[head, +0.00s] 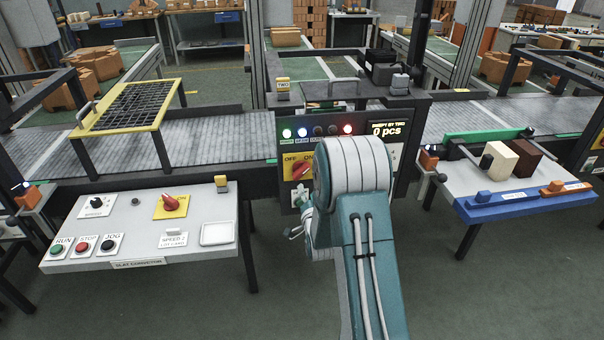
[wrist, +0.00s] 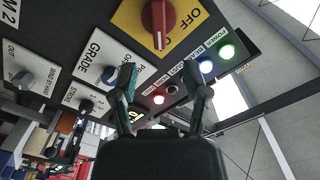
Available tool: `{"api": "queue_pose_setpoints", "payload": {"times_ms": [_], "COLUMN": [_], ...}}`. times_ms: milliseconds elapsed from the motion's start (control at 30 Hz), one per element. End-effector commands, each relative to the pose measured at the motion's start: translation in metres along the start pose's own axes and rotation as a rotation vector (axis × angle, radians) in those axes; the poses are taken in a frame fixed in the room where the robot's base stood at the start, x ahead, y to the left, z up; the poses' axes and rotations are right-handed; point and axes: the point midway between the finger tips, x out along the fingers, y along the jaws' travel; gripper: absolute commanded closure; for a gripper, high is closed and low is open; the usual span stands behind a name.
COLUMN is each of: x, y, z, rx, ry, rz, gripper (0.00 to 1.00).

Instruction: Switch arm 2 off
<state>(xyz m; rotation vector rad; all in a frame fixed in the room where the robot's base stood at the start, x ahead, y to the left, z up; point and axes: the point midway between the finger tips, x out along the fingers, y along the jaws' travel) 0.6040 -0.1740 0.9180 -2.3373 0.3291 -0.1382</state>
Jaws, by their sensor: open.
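The dark control panel (head: 285,148) stands in the middle of the head view, partly hidden by my arm. A red rotary knob (head: 300,168) on a yellow OFF/ON plate shows on it. In the wrist view the red knob (wrist: 158,18) is at the top, with OFF to its right. A label ending in "M 2" (wrist: 10,10) is cut off at the top left; any switch belonging to it cannot be made out. My gripper (wrist: 164,85) is open and empty, its two fingers apart below the red knob. I see no contact with the panel.
A GRADE knob (wrist: 109,75), a grey knob (wrist: 22,79) and a STROKE knob (wrist: 86,105) are nearby. Green (wrist: 227,51), blue (wrist: 206,66) and red (wrist: 158,99) lamps glow. A slat conveyor desk (head: 140,245) stands left; a table (head: 500,175) stands right.

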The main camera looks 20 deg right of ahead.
Motion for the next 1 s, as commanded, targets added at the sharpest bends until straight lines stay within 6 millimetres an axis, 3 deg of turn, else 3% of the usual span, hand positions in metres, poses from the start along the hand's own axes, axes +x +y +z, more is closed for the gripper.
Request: {"api": "queue_pose_setpoints", "payload": {"times_ms": [500,700,967,1000], "x": [0.084,0.098,0.1,0.1], "y": [0.0,0.0,0.0,0.0], "z": [0.0,0.0,0.0,0.0], "rx": [-0.002,-0.002,-0.002,-0.002], "ry": [-0.001,-0.001,-0.001,-0.001], "rz": [0.0,0.001,0.001,0.001], "gripper": [0.4,0.4,0.4,0.49]}}
